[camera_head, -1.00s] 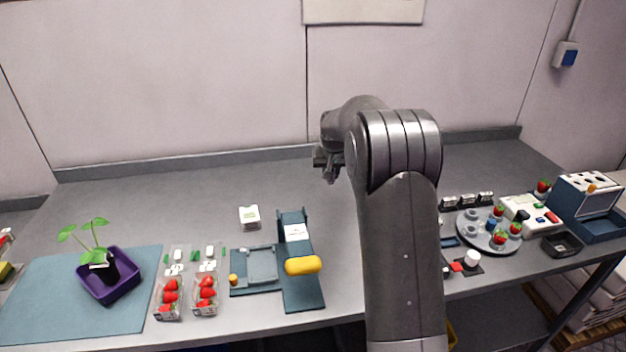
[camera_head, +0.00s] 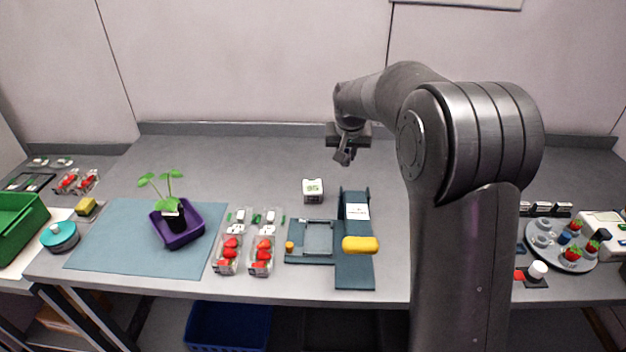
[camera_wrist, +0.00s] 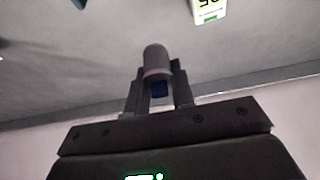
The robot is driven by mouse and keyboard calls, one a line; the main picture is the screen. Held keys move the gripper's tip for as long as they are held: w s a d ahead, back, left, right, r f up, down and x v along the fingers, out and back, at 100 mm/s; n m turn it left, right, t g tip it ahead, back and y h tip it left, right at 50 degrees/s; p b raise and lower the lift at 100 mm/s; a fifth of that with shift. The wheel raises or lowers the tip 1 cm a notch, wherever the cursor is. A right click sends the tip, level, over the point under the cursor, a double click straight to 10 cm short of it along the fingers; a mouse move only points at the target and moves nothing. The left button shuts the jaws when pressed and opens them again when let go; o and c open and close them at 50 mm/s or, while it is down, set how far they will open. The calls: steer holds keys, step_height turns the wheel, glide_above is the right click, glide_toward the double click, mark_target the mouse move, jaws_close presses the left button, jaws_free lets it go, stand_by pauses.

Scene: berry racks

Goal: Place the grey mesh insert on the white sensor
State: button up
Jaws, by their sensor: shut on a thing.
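My gripper (camera_head: 343,157) is raised over the back of the bench, pointing down. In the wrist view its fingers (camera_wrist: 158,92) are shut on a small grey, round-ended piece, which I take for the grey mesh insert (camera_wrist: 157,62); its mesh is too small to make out. A bit of blue shows between the fingers. The likely white sensor (camera_head: 313,190) is a small white block with green marking on the bench, in front of and left of my gripper. Its marked face also shows at the top of the wrist view (camera_wrist: 208,9). The insert and block are apart.
A blue-grey fixture with a yellow handle (camera_head: 360,245) stands in front of the block. Two clear strawberry packs (camera_head: 228,262) and a purple planter (camera_head: 180,232) are left. A round grey plate (camera_head: 578,262) with berries is right. The bench behind the block is clear.

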glide_above(313, 181)
steer(key=s, duration=0.2)
steer(key=f, duration=0.5)
steer(key=shift+w+f, duration=0.2)
steer(key=shift+f, duration=2.15)
steer(key=shift+f, duration=0.2)
steer(key=o, duration=0.9)
steer(key=shift+o, duration=0.2)
steer(key=v, duration=1.2)
steer(key=shift+r, duration=0.3)
